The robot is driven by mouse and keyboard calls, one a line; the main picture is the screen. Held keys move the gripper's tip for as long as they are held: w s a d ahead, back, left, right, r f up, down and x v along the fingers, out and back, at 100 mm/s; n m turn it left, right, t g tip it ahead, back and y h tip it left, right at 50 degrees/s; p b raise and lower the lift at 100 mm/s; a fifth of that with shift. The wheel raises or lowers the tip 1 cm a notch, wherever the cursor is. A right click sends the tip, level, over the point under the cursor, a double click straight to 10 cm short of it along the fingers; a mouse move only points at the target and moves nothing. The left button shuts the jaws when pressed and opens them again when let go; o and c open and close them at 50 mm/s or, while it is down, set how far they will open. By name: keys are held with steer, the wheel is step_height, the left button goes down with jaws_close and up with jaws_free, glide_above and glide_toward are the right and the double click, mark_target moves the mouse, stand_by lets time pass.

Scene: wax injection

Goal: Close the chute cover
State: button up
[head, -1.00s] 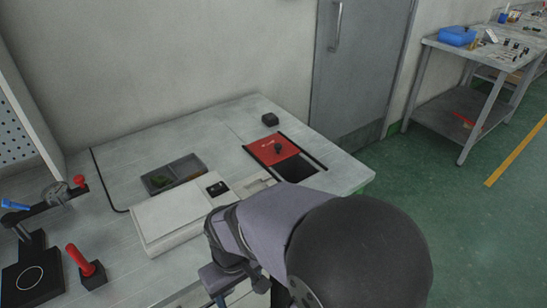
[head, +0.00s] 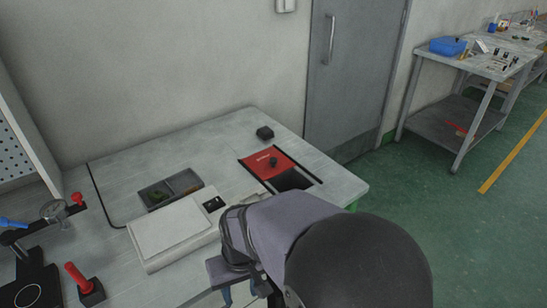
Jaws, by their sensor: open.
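The red chute cover (head: 265,160) lies flat between dark rails at the right end of the workbench, with a small black knob (head: 273,161) on it. It sits over the back part of the chute; the dark chute opening (head: 294,181) is uncovered in front of it. My gripper (head: 241,296) shows at the lower middle, in front of the bench and well short of the cover, with blue fingertips pointing down. It is open and nothing shows in it. Its lower part is partly hidden by my arm and cut by the frame's edge.
On the bench (head: 120,180) are a white flat device (head: 170,228), a grey divided tray (head: 155,198), a small black block (head: 264,133) behind the cover, and a red-handled tool (head: 76,276). A side table (head: 440,65) stands beyond the grey door (head: 345,85).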

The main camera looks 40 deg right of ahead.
mark_target(274, 160)
steer(key=w+d+r+m+t+p, duration=0.2)
steer(key=d+r+m+p, duration=0.1)
steer(key=d+r+m, duration=0.15)
steer(key=w+d+t+h, duration=0.1)
steer(key=w+d, duration=0.2)
steer(key=d, duration=0.2)
steer(key=w+d+t+h+b, duration=0.1)
steer(key=w+d, duration=0.3)
steer(key=d, duration=0.1)
steer(key=w+d+t+h, duration=0.1)
steer(key=w+d+h, duration=0.1)
steer(key=d, duration=0.3)
steer(key=shift+w+d+r+n+b, duration=0.2)
steer(key=shift+w+d+n+b, duration=0.15)
steer(key=shift+w, duration=0.3)
steer(key=w+d+r+n+t+h+b, duration=0.1)
steer(key=w+d+t, duration=0.5)
steer(key=w+d, duration=0.3)
steer(key=shift+w+r+n+t, duration=0.35)
steer(key=shift+w+n+t, duration=0.05)
steer(key=shift+w, duration=0.65)
steer(key=shift+w, duration=0.1)
steer(key=shift+h, duration=0.3)
steer(key=shift+x, duration=3.6)
jaws_close()
